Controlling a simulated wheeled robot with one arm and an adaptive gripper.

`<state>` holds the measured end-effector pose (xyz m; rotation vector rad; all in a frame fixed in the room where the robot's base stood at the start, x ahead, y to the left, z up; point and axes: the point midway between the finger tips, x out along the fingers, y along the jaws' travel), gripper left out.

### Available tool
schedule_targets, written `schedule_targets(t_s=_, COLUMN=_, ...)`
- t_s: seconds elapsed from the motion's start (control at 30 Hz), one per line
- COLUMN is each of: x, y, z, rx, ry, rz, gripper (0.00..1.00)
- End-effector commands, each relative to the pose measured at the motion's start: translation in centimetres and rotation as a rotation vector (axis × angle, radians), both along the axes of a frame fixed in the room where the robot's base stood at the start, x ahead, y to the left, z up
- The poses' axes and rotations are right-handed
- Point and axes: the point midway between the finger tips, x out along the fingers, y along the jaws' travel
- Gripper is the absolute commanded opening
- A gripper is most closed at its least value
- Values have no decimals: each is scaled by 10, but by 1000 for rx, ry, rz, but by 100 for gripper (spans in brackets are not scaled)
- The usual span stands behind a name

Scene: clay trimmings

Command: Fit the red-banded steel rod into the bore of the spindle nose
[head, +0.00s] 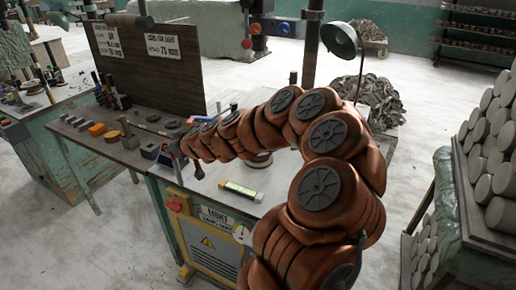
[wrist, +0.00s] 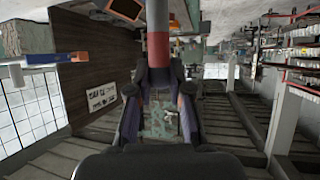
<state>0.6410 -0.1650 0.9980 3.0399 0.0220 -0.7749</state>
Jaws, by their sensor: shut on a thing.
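The steel rod (wrist: 157,14) with its red band (wrist: 158,46) runs down from the top edge of the wrist view to between my fingertips. My gripper (wrist: 158,78) is shut on it near the banded end. The rod's other end is out of the picture. In the head view my gripper (head: 176,150) is small and dark at the far left end of the arm, over the bench's left part.
A dark upright board (head: 150,65) stands behind the bench's left part. Stacked clay cylinders (head: 490,140) stand right.

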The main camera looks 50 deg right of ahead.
Motion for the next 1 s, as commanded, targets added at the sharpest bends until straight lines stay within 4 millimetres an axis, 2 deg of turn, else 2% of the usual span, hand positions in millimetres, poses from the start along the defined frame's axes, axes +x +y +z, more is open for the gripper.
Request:
schedule_targets(t_s=0.03, x=0, y=-22, z=5, rx=-6, ry=-4, rz=-38, gripper=0)
schedule_targets(t_s=0.2, x=-2, y=-77, z=25, rx=-6, ry=-4, rz=-139, gripper=0)
schedule_targets(t_s=0.4, x=-5, y=-121, z=49, rx=-6, ry=-4, rz=-222, gripper=0)
schedule_targets(t_s=0.7, x=-8, y=-161, z=81, rx=-5, ry=-4, rz=-300, gripper=0)
schedule_targets(t_s=1.0, x=-12, y=-177, z=90, rx=-1, ry=-1, rz=-323, gripper=0)
